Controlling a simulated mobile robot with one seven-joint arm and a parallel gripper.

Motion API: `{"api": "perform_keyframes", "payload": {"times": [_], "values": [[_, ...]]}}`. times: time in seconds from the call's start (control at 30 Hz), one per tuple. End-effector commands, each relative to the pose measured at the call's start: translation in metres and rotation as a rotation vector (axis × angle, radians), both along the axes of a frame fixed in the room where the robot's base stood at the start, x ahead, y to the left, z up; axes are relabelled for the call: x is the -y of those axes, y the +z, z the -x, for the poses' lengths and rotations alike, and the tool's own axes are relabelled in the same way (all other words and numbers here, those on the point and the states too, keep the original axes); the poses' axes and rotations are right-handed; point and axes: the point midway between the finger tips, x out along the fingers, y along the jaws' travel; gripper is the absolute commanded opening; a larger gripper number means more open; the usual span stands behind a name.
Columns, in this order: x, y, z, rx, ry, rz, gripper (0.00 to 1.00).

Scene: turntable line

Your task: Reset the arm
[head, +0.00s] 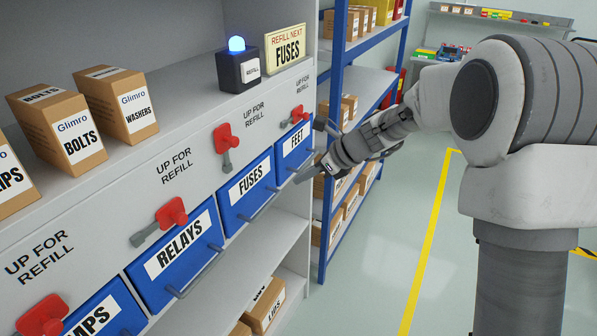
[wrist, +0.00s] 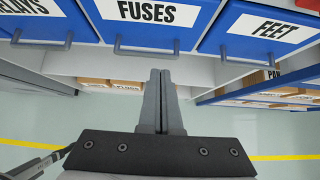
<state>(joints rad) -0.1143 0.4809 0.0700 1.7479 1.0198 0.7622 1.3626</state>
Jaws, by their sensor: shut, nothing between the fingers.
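My gripper (wrist: 162,100) is shut and empty in the wrist view, its two fingers pressed together in front of the shelf. In the head view my gripper (head: 308,174) is near the FEET drawer at the right end of the drawer row. The wrist view shows the FUSES drawer (wrist: 150,35) just beyond the fingertips and the FEET drawer (wrist: 270,45) to the right. Whether the fingers touch anything is hard to tell, but no handle lies between them. My arm reaches in from the right in the head view.
The grey shelf holds blue drawers, including RELAYS (head: 180,258), with red levers (head: 226,138) above them. A refill box with a lit blue lamp (head: 238,66) and a FUSES sign (head: 286,48) stand on top. A blue rack (head: 332,130) stands behind. Floor right of it is clear.

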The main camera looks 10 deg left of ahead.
Motion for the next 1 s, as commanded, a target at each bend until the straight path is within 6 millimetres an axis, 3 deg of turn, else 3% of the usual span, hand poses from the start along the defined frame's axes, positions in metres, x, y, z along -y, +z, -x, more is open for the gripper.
{"api": "perform_keyframes", "payload": {"times": [0.17, 0.4, 0.6, 1.0], "values": [[0.016, 0.023, 0.019, 0.097, 0.095, 0.07, 0.0], [0.06, 0.069, 0.08, 0.362, 0.401, 0.301, 0.0], [0.101, 0.093, 0.136, 0.553, 0.671, 0.513, 0.0], [0.183, 0.108, 0.247, 0.801, 1.234, 0.948, 0.0]]}}
